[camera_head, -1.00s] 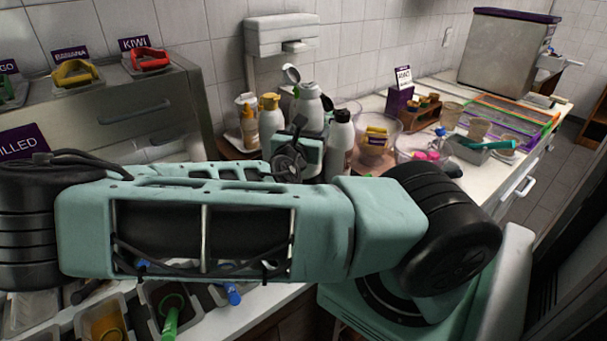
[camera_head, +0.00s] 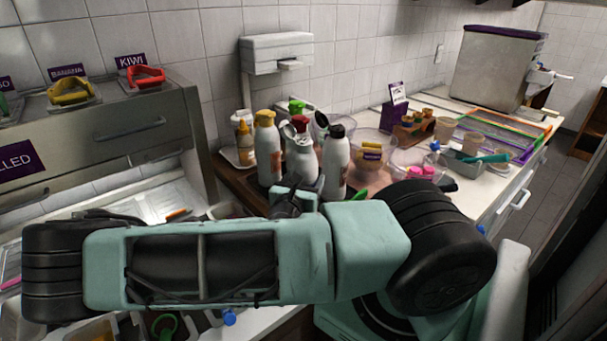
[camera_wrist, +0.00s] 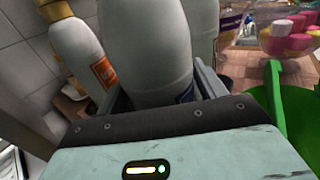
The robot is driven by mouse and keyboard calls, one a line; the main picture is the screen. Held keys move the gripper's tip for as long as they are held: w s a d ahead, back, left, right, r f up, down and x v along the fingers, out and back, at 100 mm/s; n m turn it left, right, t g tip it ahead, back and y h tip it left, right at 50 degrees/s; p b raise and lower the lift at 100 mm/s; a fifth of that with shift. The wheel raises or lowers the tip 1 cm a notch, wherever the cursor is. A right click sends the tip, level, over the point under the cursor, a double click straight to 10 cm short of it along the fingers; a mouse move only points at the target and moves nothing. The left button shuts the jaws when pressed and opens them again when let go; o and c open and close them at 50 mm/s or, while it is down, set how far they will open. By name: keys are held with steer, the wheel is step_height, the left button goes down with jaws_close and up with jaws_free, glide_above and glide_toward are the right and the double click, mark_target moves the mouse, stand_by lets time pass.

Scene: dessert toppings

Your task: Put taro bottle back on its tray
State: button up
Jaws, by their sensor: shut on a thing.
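My gripper (camera_head: 298,192) is shut on a white bottle with a grey flip lid, which I take to be the taro bottle (camera_head: 302,163); its label is not readable. The bottle stands nearly upright among other bottles on or just above a brown wooden tray (camera_head: 232,180). My arm hides its base, so I cannot tell whether it touches the tray. In the wrist view the white bottle (camera_wrist: 146,42) sits between the two fingers of my gripper (camera_wrist: 160,88).
A yellow-capped bottle (camera_head: 267,155) stands left of the held one, a black-capped bottle (camera_head: 336,165) right. Red and green caps show behind. Clear bowls (camera_head: 372,160) and a topping rack (camera_head: 412,130) stand to the right. A dispenser (camera_head: 277,53) hangs on the wall.

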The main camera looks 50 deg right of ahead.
steer(key=shift+r, duration=0.15)
steer(key=o, duration=1)
steer(key=shift+f, duration=0.2)
steer(key=shift+c, duration=0.2)
steer(key=shift+a+r, duration=0.1)
steer(key=b+v, duration=0.2)
steer(key=v, duration=0.9)
steer(key=shift+s+a+b, duration=0.15)
steer(key=shift+a+b, duration=0.15)
steer(key=shift+a, duration=0.1)
steer(key=shift+r, duration=0.1)
step_height(320, 180, up, 9)
steer(key=p, duration=1)
